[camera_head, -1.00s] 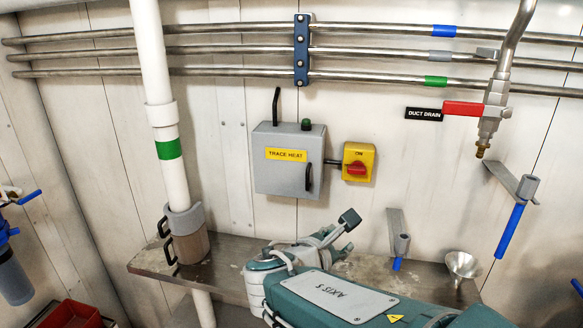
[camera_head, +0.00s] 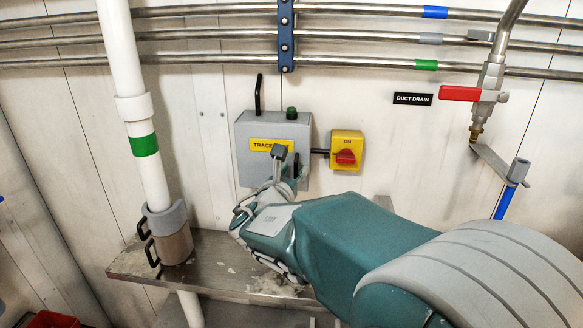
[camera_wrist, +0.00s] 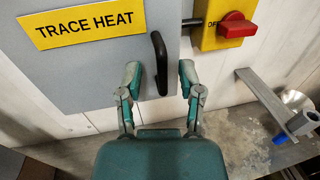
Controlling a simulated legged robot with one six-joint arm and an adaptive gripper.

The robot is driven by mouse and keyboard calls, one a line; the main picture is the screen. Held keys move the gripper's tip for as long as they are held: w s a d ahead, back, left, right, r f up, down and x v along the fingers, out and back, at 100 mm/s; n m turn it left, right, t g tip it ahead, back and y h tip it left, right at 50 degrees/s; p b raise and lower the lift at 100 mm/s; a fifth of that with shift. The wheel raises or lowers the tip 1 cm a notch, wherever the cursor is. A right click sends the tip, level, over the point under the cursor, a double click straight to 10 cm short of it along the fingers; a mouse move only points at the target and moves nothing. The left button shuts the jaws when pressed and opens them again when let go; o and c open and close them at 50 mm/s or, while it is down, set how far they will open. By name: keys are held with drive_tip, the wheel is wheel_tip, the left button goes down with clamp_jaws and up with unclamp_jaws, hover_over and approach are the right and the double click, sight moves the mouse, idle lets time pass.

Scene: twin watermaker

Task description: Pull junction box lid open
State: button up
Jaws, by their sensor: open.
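The grey junction box (camera_head: 245,166) is on the wall with a yellow TRACE HEAT label (camera_wrist: 83,23) on its front lid. The lid (camera_wrist: 105,72) looks shut. Its black handle (camera_wrist: 159,62) stands upright near the lid's right edge, and in the head view my gripper partly covers it. My gripper (camera_wrist: 160,79) is open, one finger on either side of the handle's lower part, with gaps showing on both sides. In the head view my gripper (camera_head: 284,160) is in front of the box's lower right. I cannot tell its exact depth.
A yellow switch with a red knob (camera_head: 345,157) sits close to the right of the box. A metal shelf (camera_head: 122,262) runs below, with a funnel (camera_wrist: 297,101) at right. A white pipe (camera_head: 149,178) stands at left, and a red-handled drain valve (camera_head: 460,94) is at upper right.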

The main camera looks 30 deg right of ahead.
drive_tip(key=shift+x, duration=0.9)
drive_tip(key=shift+s, duration=0.1)
clamp_jaws()
drive_tip(key=shift+a, duration=0.1)
